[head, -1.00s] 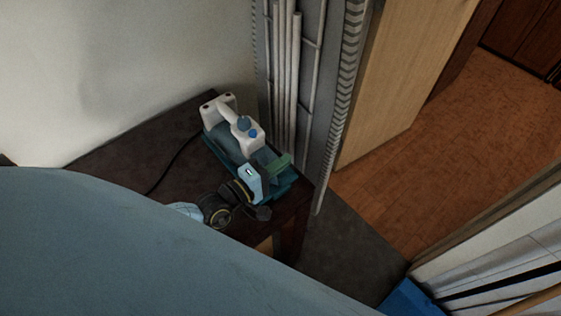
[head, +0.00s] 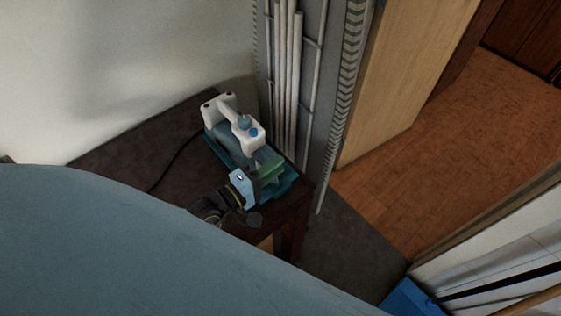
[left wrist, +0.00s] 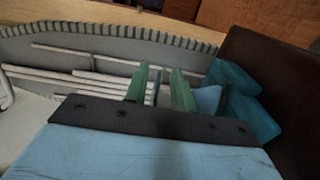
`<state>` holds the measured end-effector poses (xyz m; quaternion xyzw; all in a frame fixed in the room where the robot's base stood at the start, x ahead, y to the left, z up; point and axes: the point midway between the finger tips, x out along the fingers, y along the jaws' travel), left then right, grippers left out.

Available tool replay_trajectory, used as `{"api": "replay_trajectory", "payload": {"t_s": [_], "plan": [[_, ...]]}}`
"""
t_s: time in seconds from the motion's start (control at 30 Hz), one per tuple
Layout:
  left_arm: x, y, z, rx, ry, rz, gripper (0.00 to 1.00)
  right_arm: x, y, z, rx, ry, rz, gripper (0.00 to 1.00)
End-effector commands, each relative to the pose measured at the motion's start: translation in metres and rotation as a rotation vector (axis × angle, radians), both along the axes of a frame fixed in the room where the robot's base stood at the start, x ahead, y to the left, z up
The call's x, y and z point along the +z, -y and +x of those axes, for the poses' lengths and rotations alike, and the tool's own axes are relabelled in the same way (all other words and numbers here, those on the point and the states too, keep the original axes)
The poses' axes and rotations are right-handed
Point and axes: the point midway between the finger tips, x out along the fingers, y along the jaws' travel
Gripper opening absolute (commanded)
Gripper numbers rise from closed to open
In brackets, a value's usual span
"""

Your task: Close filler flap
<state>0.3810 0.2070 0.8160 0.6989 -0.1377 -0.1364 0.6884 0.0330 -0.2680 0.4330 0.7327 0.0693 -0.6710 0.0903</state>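A white and teal appliance (head: 219,110) with a handle and small blue parts (head: 243,122) stands on the dark table. Its teal lower edge (head: 287,184) reaches toward the table's right corner. I cannot tell which part is the filler flap or how it stands. My left gripper (head: 268,165) is at the appliance's near end, its light-blue body partly covering it. In the left wrist view its two green fingers (left wrist: 160,88) are apart, with nothing clearly held between them. Teal appliance parts (left wrist: 250,112) show to the right of the fingers. My right gripper is not in view.
The dark table (head: 135,155) has bare room left of the appliance, with a black cable on it. A grey rack with white pipes (head: 296,75) stands close behind it. A wooden panel (head: 390,80) and open floor lie to the right.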

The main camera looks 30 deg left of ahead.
Motion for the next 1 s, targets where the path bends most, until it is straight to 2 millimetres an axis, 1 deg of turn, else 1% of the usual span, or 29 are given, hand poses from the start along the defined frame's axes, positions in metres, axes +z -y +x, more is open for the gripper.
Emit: {"api": "replay_trajectory", "payload": {"t_s": [0.03,0.2,0.3,0.43,0.6,1.0], "plan": [[-0.002,-0.005,-0.012,-0.002,-0.006,0.004,0.25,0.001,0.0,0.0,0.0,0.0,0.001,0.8],[-0.001,-0.02,-0.049,-0.002,-0.005,0.003,0.25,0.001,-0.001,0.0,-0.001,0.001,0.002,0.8],[-0.001,-0.028,-0.068,-0.002,-0.005,0.003,0.25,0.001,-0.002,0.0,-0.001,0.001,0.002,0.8],[0.0,-0.036,-0.087,-0.001,-0.002,0.002,0.25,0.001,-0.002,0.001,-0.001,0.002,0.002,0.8],[0.0,-0.041,-0.099,-0.001,-0.001,0.002,0.25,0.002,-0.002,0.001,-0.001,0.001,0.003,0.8],[0.0,-0.041,-0.1,0.0,0.0,0.001,0.25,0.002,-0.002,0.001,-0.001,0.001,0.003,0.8]]}}
